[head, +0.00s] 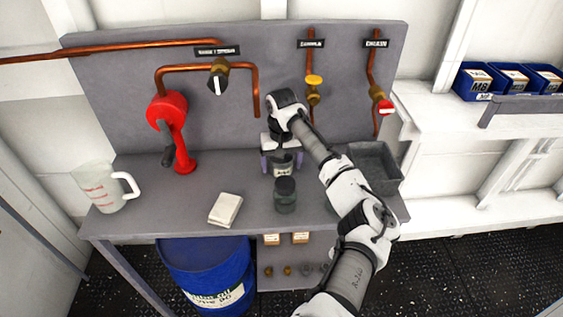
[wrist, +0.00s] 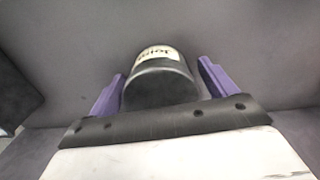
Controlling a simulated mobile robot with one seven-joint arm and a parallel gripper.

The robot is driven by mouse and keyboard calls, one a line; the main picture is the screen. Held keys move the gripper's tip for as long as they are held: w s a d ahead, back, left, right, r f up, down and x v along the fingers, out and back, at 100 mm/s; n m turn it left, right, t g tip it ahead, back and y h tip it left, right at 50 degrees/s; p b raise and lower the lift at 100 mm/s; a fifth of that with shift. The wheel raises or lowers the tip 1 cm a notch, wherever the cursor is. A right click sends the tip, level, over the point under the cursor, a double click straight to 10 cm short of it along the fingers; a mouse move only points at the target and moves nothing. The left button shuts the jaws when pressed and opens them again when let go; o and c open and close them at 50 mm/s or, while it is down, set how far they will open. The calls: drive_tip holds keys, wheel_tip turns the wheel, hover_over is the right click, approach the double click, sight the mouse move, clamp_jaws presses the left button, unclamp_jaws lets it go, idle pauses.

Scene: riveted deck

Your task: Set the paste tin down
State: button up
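The paste tin (head: 283,168) is a small dark round tin with a pale label. It is upright at the back middle of the grey bench and looks to be standing on it, though its base is partly hidden by a dark jar. My gripper (head: 281,162) is around the tin, with one purple finger on each side. In the wrist view the tin (wrist: 160,83) lies between the fingers of my gripper (wrist: 162,75). A narrow gap shows between the tin and the right finger, so the fingers look open.
The dark jar (head: 285,195) stands just in front of the tin. A folded cloth (head: 225,209), a measuring jug (head: 108,187) and a red pump (head: 174,130) are to the left. A grey bin (head: 386,181) is to the right. Copper pipes (head: 257,90) run along the back panel.

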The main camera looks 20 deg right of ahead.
wheel_tip(320, 180, up, 12)
drive_tip(key=shift+r+b, duration=0.2)
drive_tip(key=shift+b, duration=0.95)
